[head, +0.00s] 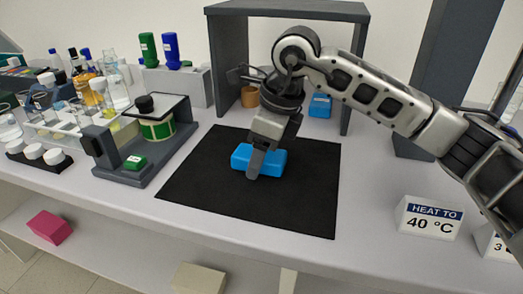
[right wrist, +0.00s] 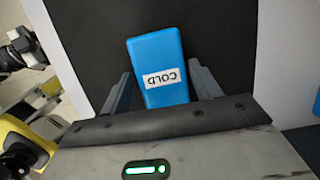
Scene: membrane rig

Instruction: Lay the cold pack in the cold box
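The blue cold pack (head: 273,162) lies on the black mat (head: 300,210). In the right wrist view the cold pack (right wrist: 155,50) shows a white COLD label. My right gripper (head: 262,160) is down over the pack, one finger in front of its near side. In the right wrist view my right gripper (right wrist: 160,88) is open, its fingers on either side of the pack with gaps showing. A blue item with a pale label (head: 320,106) stands under the grey frame; I cannot tell if it is the cold box. My left gripper is out of view.
The grey frame (head: 228,70) stands behind the mat, with a tan cylinder (head: 250,97) under it. A grey stand with a green-banded jar (head: 157,128) is left of the mat. A HEAT TO 40 °C sign (head: 430,218) is at right. The mat's front is clear.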

